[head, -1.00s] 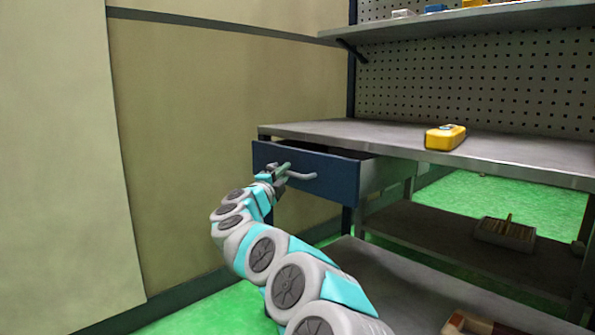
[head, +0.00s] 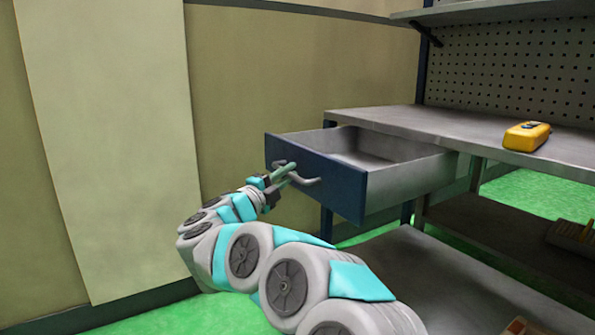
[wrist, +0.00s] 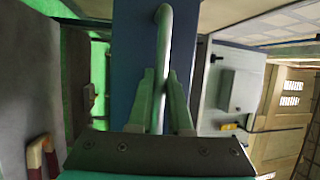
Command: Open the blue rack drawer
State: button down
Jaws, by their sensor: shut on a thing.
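The blue rack drawer (head: 335,187) is pulled well out from under the grey worktop, and its grey inside shows in the head view. Its front bears a grey bar handle (head: 312,181). My gripper (head: 284,171) is at the left part of the handle, shut on it. In the wrist view the blue drawer front (wrist: 133,40) stands upright behind the handle (wrist: 165,30). The two green fingers of my gripper (wrist: 163,100) lie on either side of the bar. The drawer looks empty where its floor is visible.
A yellow box-like object (head: 527,136) lies on the worktop (head: 440,125). A lower shelf (head: 430,275) holds a tray (head: 572,236) at the right. A beige wall (head: 250,90) stands behind and left. The green floor left of the rack is clear.

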jog(key=shift+a, duration=0.2)
jog(key=c, duration=0.8)
grip_release()
jog(key=shift+c, duration=0.2)
jog(key=v, duration=0.7)
jog(key=shift+s+a, duration=0.15)
jog(key=shift+s, duration=0.15)
